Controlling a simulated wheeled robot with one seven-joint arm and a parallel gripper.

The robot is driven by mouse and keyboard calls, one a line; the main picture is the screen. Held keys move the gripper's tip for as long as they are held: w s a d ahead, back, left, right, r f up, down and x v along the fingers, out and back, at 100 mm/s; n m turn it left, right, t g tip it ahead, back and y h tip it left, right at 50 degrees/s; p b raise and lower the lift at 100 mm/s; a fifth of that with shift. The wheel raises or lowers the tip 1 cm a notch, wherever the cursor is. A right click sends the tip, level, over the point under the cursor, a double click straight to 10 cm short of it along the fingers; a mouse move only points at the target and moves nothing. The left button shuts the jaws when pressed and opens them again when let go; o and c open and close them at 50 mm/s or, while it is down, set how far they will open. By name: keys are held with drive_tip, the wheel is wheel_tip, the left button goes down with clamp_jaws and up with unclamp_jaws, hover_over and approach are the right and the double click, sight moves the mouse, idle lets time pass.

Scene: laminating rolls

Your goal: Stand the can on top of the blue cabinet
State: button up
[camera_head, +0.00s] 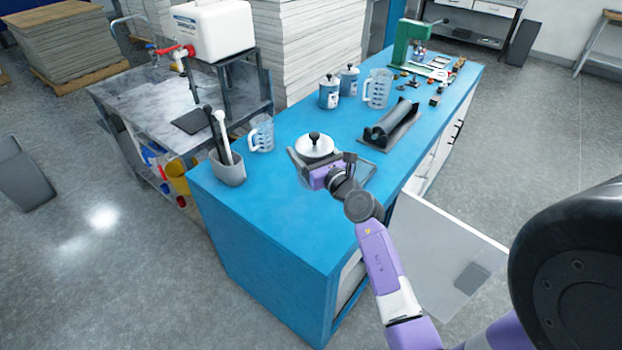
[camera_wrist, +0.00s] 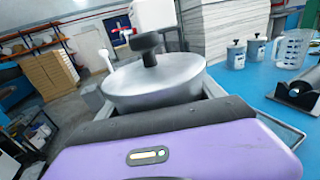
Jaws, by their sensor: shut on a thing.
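A silver, round-lidded can (camera_head: 314,146) with a black knob is in my gripper (camera_head: 312,158), over the near part of the blue cabinet's top (camera_head: 275,205). The can looks about upright. In the wrist view, the can (camera_wrist: 155,82) stands between the fingers of my gripper (camera_wrist: 155,108), which are shut on it. My gripper's body hides its lower part, so I cannot tell whether it touches the top. A white door (camera_head: 455,245) stands open on the cabinet's right side.
A grey holder with tools (camera_head: 228,168) and a clear jug (camera_head: 262,135) stand left of the can. Two lidded cans (camera_head: 328,92) (camera_head: 349,80), another jug (camera_head: 377,88) and a dark roller stand (camera_head: 390,128) stand behind. The front left of the top is clear.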

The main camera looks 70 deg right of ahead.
wheel_tip(320, 180, down, 14)
drive_tip(key=b, duration=0.7)
drive_tip(key=shift+r, duration=0.2)
drive_tip(key=shift+b, duration=0.3)
drive_tip(key=shift+f, duration=0.15)
drive_tip(key=o, duration=2.1)
